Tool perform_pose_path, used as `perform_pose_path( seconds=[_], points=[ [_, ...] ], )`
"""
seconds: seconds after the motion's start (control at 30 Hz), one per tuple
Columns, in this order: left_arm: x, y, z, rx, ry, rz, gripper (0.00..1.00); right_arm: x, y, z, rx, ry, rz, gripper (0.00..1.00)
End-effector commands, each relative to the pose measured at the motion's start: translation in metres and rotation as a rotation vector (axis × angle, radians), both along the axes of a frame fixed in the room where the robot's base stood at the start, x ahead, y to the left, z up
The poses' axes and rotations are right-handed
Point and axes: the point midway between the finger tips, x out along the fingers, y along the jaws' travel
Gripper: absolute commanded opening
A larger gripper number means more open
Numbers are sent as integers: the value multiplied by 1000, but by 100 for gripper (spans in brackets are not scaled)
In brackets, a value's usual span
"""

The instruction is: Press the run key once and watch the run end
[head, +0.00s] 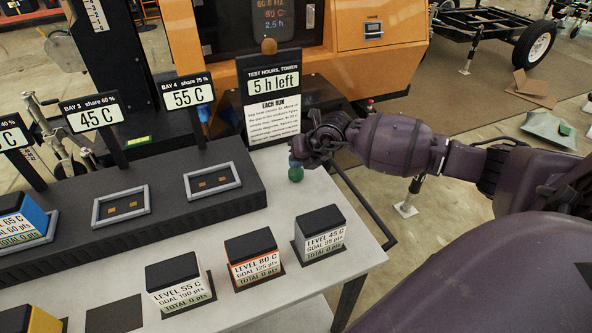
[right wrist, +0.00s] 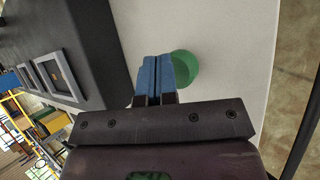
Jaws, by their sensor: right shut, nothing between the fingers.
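The run key is a round green button (head: 296,173) on the white table near its right edge, below the sign reading "5 h left" (head: 274,80). My right gripper (head: 296,160) is shut and empty, with its blue fingertips at the button. In the right wrist view the shut blue fingers (right wrist: 153,80) overlap the left side of the green button (right wrist: 186,66). I cannot tell whether they touch it. The tower display (head: 272,15) shows orange figures, "80 C" and "2.5 h". My left gripper is not in view.
A dark bay console (head: 180,205) with two empty framed slots lies left of the button. Blocks labelled level 55 C (head: 178,283), 80 C (head: 254,259) and 45 C (head: 319,233) stand along the table's front. White tabletop (head: 230,237) is free between console and blocks.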

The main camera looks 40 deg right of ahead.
Motion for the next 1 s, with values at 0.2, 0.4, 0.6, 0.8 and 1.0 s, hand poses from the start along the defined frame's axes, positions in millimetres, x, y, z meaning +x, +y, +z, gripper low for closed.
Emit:
perform_pose_path(
  seconds=[0.2, 0.4, 0.6, 0.8, 1.0],
  points=[
    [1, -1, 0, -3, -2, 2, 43, 0, 0, -1, -1, 0, 0, 0],
    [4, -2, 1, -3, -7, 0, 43, 0, 0, -3, -1, 0, 0, 0],
    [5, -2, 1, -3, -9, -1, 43, 0, 0, -5, -1, 0, 0, 0],
    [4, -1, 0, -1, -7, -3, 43, 0, 0, -7, -1, 1, 0, 0],
    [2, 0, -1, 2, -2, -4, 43, 0, 0, -9, -1, 1, 0, 0]
  ],
)
